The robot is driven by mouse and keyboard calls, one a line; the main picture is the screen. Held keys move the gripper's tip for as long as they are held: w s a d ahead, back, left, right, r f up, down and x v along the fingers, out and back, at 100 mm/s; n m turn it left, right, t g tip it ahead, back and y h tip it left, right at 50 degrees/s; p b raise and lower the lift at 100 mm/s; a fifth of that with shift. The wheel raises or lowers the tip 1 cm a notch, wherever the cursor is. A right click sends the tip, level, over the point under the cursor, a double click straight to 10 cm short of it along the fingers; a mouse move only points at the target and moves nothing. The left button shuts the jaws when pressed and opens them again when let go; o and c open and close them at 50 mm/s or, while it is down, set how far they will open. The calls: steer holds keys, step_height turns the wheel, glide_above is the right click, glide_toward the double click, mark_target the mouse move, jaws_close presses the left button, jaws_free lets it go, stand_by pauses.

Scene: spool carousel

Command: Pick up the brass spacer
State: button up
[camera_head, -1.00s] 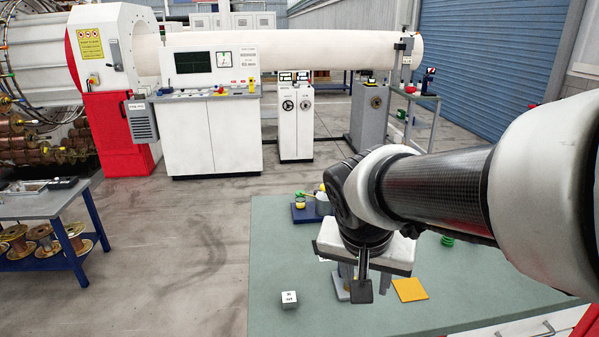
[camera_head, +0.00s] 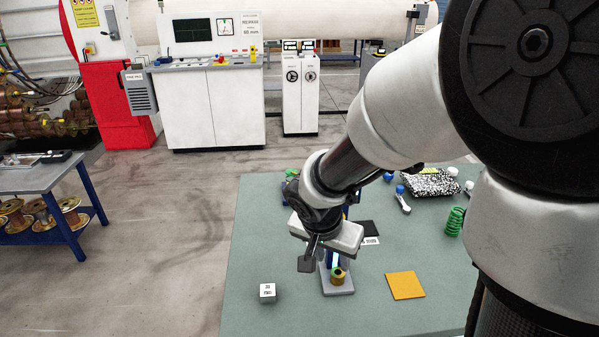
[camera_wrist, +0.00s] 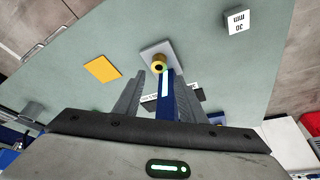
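The brass spacer (camera_head: 337,276) is a small gold ring with a dark hole. It sits on a grey base plate (camera_head: 340,290) on the green bench, and in the wrist view the spacer (camera_wrist: 157,60) is on the same plate. A blue upright piece with a pale stripe (camera_wrist: 165,85) rises beside it. My gripper (camera_wrist: 159,77) is open, its two grey fingers apart on either side of the blue piece. The spacer appears just past the fingertips, roughly between them. In the head view my wrist partly hides the fingers. I cannot tell whether they touch anything.
A yellow square (camera_head: 405,285) lies right of the plate and a small labelled cube (camera_head: 267,292) stands to its left. A green spring (camera_head: 455,221) and a speckled pad (camera_head: 429,183) are farther right. The bench (camera_head: 250,240) is clear at left.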

mark_target(337, 272)
steer(key=b+x, duration=0.1)
steer(key=x, duration=0.8)
steer(key=shift+w+d+f, duration=0.25)
steer(key=shift+w+d, duration=0.05)
jaws_close()
